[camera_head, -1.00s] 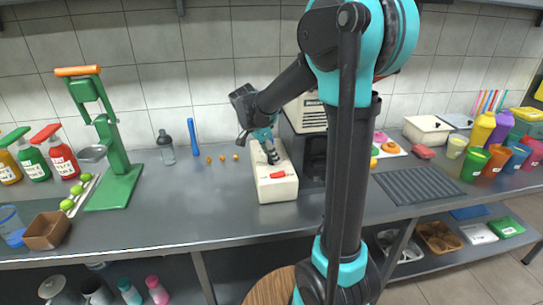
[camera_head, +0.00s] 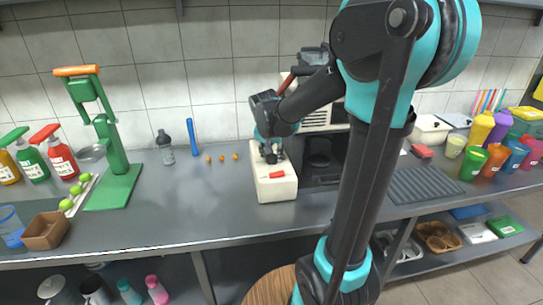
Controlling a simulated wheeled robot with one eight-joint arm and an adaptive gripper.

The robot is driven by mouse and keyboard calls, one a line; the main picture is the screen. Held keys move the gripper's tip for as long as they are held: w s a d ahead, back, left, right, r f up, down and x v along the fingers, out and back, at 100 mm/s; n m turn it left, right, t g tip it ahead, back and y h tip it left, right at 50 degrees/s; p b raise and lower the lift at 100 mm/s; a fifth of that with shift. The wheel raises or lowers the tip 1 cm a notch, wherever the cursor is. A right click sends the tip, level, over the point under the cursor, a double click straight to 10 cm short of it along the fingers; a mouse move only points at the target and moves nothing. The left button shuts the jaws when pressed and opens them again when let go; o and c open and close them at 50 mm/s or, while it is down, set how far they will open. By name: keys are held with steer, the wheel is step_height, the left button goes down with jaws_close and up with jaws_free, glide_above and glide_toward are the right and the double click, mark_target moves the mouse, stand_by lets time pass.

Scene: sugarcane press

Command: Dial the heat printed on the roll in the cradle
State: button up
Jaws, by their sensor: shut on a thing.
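A cream box (camera_head: 276,186) with a red switch (camera_head: 277,175) on its front part stands mid-counter. My gripper (camera_head: 270,157) points down at the rear top of this box. It is shut on a small dark part there, which the fingers mostly hide. I cannot make out a dial's marks or its setting. A dark machine with a cream upper panel (camera_head: 317,117) stands just right of the box, partly behind my arm. I cannot make out a roll, a cradle or any printed heat.
A green press (camera_head: 115,160) with an orange handle stands left, beside a tray of limes (camera_head: 76,197) and pump bottles (camera_head: 62,160). Colored cups (camera_head: 495,160) stand right.

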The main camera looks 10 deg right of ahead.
steer(key=shift+n, duration=0.6)
steer(key=shift+y, duration=0.3)
steer(key=o, duration=1.2)
steer(key=shift+c, duration=0.2)
steer(key=v, duration=1.2)
steer(key=shift+s, duration=0.15)
